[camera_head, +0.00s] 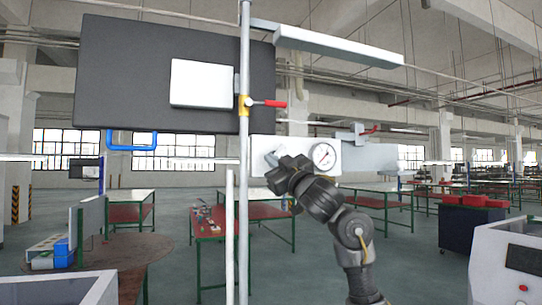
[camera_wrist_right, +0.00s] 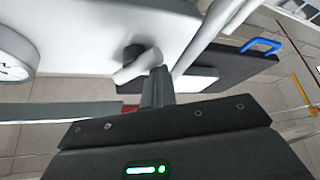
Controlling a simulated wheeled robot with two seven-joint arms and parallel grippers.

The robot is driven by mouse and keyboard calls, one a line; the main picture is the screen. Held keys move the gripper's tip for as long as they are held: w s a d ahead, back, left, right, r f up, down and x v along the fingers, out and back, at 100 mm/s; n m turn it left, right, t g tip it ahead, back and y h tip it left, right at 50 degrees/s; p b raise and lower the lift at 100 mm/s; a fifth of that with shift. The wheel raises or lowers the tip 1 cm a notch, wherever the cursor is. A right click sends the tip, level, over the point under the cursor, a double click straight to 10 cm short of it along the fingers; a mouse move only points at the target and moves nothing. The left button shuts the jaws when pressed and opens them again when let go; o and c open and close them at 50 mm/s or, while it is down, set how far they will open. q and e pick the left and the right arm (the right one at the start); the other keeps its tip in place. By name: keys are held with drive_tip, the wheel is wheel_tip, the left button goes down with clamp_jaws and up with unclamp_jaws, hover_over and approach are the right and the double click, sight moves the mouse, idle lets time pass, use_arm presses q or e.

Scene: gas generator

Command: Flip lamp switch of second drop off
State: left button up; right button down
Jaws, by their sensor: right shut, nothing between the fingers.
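A white panel (camera_head: 262,148) with a round gauge (camera_head: 323,156) stands in the middle of the head view. The panel (camera_wrist_right: 85,30) also fills the upper left of the right wrist view, with the gauge (camera_wrist_right: 14,58) at its left edge. A switch with a dark round base and a light grey lever (camera_wrist_right: 136,67) sticks out from the panel. My right gripper (camera_wrist_right: 158,72) is shut and empty, its fingertips right beside the lever's free end; I cannot tell whether they touch. In the head view my right gripper (camera_head: 276,164) is at the panel's lower left and hides part of it. My left gripper is not in view.
A vertical metal pole (camera_head: 244,205) with a red-handled valve (camera_head: 270,104) stands just left of my right gripper. A large dark board (camera_head: 125,75) with a blue handle (camera_head: 132,146) is behind it. A long grey bar (camera_head: 335,45) hangs above. Work tables stand farther back.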

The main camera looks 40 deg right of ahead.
drive_tip(key=shift+d+f, duration=0.3)
drive_tip(key=shift+s, duration=0.1)
drive_tip(key=s+a+b, duration=0.1)
drive_tip(key=s+b, duration=0.2)
drive_tip(key=s, duration=0.6)
drive_tip(key=shift+s+a, duration=0.2)
drive_tip(key=shift+a, duration=0.05)
drive_tip(key=shift+d+f, duration=0.1)
drive_tip(key=shift+d, duration=0.05)
idle(0.5)
